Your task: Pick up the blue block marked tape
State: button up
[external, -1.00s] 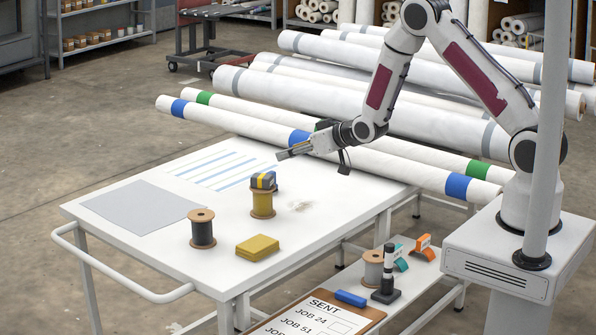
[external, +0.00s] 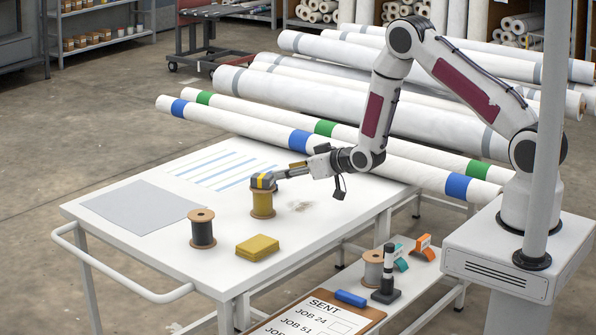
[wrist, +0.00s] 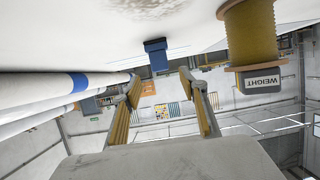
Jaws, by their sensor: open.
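My gripper (external: 285,172) is low over the white table, just right of the spool with a weight on it. In the wrist view my gripper (wrist: 160,82) has its fingers apart with nothing between them. That view is upside down; a small blue object (wrist: 158,56) shows beyond the fingertips at the table surface. No marking is readable on it, and I cannot pick it out on the tabletop in the external view. A blue bar (external: 351,298) lies on the lower shelf, also with no readable marking.
The yellow spool (wrist: 249,32) carries a grey block marked WEIGHT (wrist: 264,80), close beside my gripper. A dark spool (external: 202,230) and a yellow pad (external: 258,246) stand nearer the front. Long white rolls (external: 345,152) run behind the table.

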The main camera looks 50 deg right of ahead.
jog(key=shift+x, duration=1.1)
jog(key=shift+f, duration=0.1)
jog(key=shift+w+f, duration=1)
jog(key=shift+w, duration=0.2)
jog(key=shift+x, duration=1.05)
jog(key=c, duration=1.2)
